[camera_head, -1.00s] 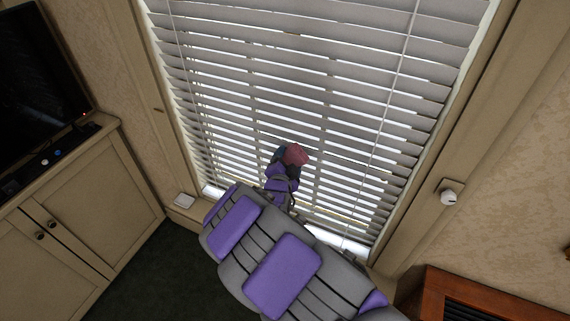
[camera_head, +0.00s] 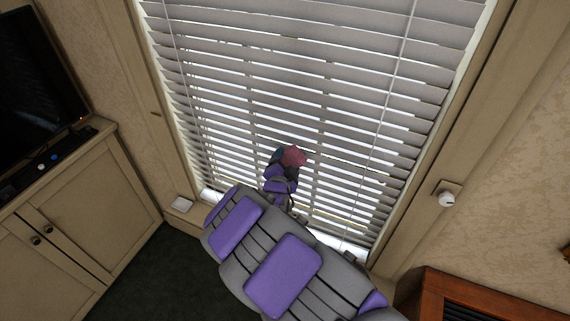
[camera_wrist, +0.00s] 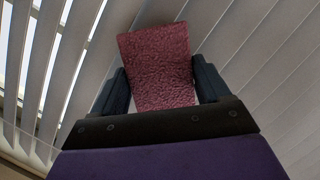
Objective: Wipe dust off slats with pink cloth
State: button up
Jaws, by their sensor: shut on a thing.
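The pink cloth (camera_head: 293,156) is at the tip of my gripper (camera_head: 284,158), in front of the lower middle of the white slatted blind (camera_head: 300,75). In the wrist view the cloth (camera_wrist: 157,66) stands up between the two dark fingers of my gripper (camera_wrist: 160,88), which is shut on it. Slats (camera_wrist: 265,60) run behind and on both sides of the cloth. I cannot tell whether the cloth touches a slat. No dust can be made out on the slats.
A beige cabinet (camera_head: 85,220) with a dark screen (camera_head: 35,85) stands at the left. A wooden window frame (camera_head: 445,150) edges the blind, with a white round fitting (camera_head: 447,199) on its right side. A reddish-brown wooden unit (camera_head: 465,295) is at the lower right. Pull cords hang before the slats.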

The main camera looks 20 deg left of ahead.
aim_at(301, 166)
jog(key=shift+w, duration=0.7)
jog(key=d+b, duration=0.1)
jog(key=d, duration=0.1)
jog(key=d+b, duration=0.1)
jog(key=shift+s+d+f+b, duration=0.1)
jog(key=shift+s+b, duration=0.15)
jog(key=shift+b, duration=0.05)
jog(key=shift+d+b, duration=1.25)
jog(key=shift+d, duration=0.8)
jog(key=shift+s, duration=0.1)
jog(key=shift+a, duration=0.1)
jog(key=shift+a+r, duration=0.2)
jog(key=shift+a, duration=1.1)
jog(key=shift+w+a+p, duration=0.15)
jog(key=shift+a+p, duration=0.5)
jog(key=shift+a, duration=0.5)
jog(key=shift+w+a+p, duration=0.1)
jog(key=shift+a+p, duration=0.55)
jog(key=shift+a, duration=0.45)
jog(key=shift+s, duration=0.1)
